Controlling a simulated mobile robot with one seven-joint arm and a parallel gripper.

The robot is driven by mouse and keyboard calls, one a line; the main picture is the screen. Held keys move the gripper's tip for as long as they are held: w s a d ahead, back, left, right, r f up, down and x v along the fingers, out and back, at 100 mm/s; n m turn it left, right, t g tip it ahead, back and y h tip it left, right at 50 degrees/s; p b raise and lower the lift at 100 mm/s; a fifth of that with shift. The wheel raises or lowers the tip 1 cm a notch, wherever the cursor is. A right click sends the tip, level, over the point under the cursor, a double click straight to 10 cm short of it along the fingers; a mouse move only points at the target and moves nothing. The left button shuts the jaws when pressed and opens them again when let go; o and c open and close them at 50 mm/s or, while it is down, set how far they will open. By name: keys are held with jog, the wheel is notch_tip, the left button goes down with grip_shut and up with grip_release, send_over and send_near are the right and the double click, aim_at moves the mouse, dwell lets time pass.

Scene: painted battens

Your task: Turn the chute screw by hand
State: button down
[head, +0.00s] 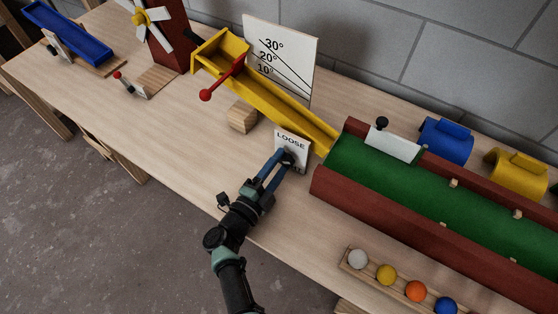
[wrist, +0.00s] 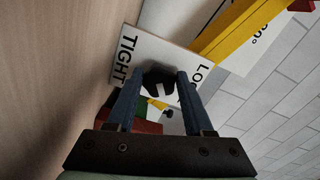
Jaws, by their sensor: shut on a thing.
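The chute screw (wrist: 158,80) has a black knob with a white mark, in front of a white plate (wrist: 140,48) lettered TIGHT and LOOSE. In the head view the plate (head: 291,141) stands by the lower end of the yellow chute (head: 290,106), with LOOSE readable at its top. My gripper (head: 280,160) reaches the plate from the front and hides much of the knob there. In the wrist view the blue fingers of my gripper (wrist: 160,84) are on both sides of the knob, shut on it.
A green lane with red walls (head: 330,184) lies right of the plate. A ball rack (head: 372,279) with several balls is at the front edge. A wooden block (head: 242,116) and a red-knobbed lever (head: 206,95) are to the left. An angle board (head: 285,50) stands behind the chute.

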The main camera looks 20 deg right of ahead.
jog(key=shift+s+f+n, duration=0.1)
jog(key=shift+n, duration=0.5)
jog(key=shift+c, duration=1.4)
grip_release()
jog(key=p+v, duration=0.2)
jog(key=v, duration=1.1)
jog(key=shift+p, duration=0.35)
jog(key=shift+d, duration=0.1)
